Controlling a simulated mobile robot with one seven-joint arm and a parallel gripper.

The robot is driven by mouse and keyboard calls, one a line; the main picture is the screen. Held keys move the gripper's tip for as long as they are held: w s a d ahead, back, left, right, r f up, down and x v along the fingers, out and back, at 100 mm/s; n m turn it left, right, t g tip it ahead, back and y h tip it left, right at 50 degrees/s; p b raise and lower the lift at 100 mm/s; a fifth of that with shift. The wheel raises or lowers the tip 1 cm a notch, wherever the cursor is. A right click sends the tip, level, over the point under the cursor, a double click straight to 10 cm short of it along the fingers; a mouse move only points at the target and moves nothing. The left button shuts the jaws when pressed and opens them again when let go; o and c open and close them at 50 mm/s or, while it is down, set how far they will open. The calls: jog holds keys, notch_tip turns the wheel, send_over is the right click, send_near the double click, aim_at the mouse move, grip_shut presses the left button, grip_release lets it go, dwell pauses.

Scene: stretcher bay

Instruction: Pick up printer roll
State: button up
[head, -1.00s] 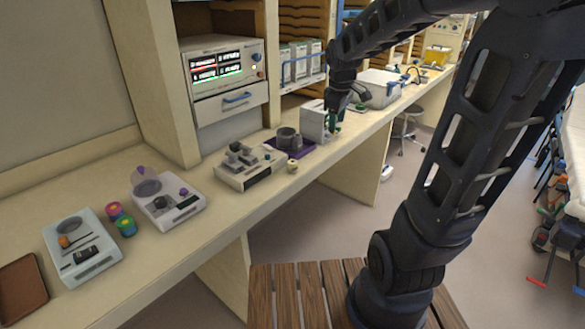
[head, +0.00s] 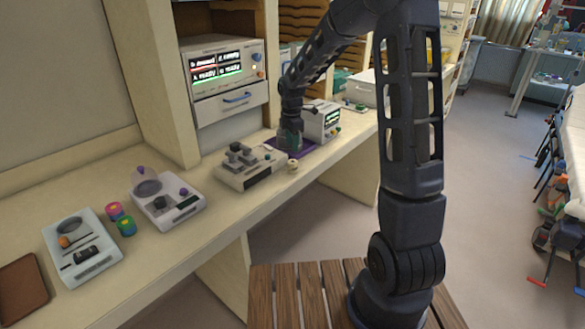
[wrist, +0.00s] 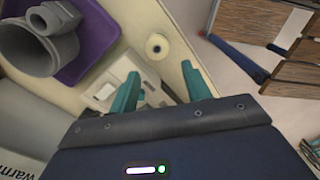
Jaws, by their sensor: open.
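The printer roll (head: 293,167) is a small cream roll with a dark centre hole. It sits near the counter's front edge, beside the grey-white device with knobs. In the wrist view the roll (wrist: 157,46) lies beyond my fingertips, roughly in line with the gap between them. In the head view my gripper (head: 290,142) is over the purple tray, behind the roll, and hides most of what stands on the tray.
The purple tray (wrist: 112,50) holds grey cylindrical parts. The device with knobs (head: 249,168) stands left of the roll. A monitor box (head: 322,121) stands just right of my gripper. The counter edge drops to open floor in front.

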send_over(292, 161)
jog(key=f, duration=0.4)
jog(key=shift+s+a+f, duration=0.1)
jog(key=shift+s+f, duration=0.1)
jog(key=shift+s, duration=0.2)
jog(key=shift+w+d+f, duration=0.1)
jog(key=shift+w+f, duration=0.05)
jog(key=shift+f, duration=1.5)
jog(key=shift+w+d+f, duration=0.1)
jog(key=shift+f, duration=1.5)
jog(key=c, duration=0.8)
jog(key=shift+o, duration=0.2)
jog(key=shift+r, duration=0.1)
